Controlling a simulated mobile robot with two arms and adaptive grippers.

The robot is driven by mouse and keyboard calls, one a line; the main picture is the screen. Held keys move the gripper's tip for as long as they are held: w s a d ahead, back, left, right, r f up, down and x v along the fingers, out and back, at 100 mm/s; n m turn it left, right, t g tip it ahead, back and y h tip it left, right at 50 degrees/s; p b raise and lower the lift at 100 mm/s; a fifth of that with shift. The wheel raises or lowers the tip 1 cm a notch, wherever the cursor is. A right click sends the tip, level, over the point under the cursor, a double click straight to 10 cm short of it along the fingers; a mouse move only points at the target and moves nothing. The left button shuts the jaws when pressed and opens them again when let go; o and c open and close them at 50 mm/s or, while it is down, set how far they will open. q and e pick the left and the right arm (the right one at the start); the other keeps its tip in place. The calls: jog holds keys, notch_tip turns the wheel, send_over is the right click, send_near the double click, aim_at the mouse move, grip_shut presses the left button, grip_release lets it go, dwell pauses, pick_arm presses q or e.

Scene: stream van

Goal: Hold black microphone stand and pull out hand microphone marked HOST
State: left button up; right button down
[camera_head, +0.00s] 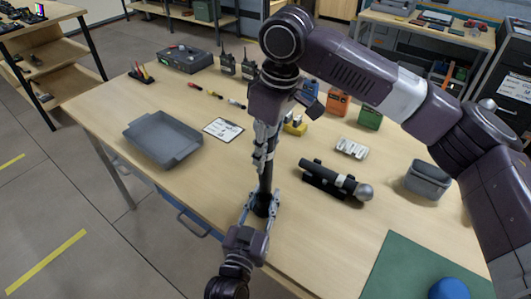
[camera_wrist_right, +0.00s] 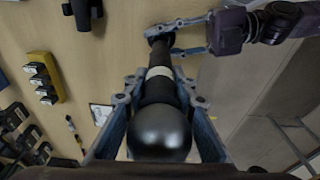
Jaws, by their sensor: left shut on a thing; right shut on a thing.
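An upright black hand microphone with a dark round head and a white band (camera_wrist_right: 160,130) is between the fingers of my right gripper (camera_head: 263,150). In the head view its dark body (camera_head: 266,176) shows below that gripper. My right gripper is shut on it from above, also in the right wrist view (camera_wrist_right: 155,88). The black microphone stand (camera_head: 263,208) is at the microphone's lower end, mostly hidden. My left gripper (camera_head: 260,204) is shut on the stand, low near the table; it also shows in the right wrist view (camera_wrist_right: 180,40). No HOST lettering is readable.
Another microphone (camera_head: 340,183) lies in a black cradle to the right. A grey tray (camera_head: 163,140), a label card (camera_head: 222,129), a grey bin (camera_head: 427,180), orange and green boxes and radios stand around. Bare wood (camera_head: 300,220) lies right of my left gripper.

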pick_arm(q)
jog(key=o, duration=1.3)
pick_arm(e)
jog(key=shift+r, duration=0.75)
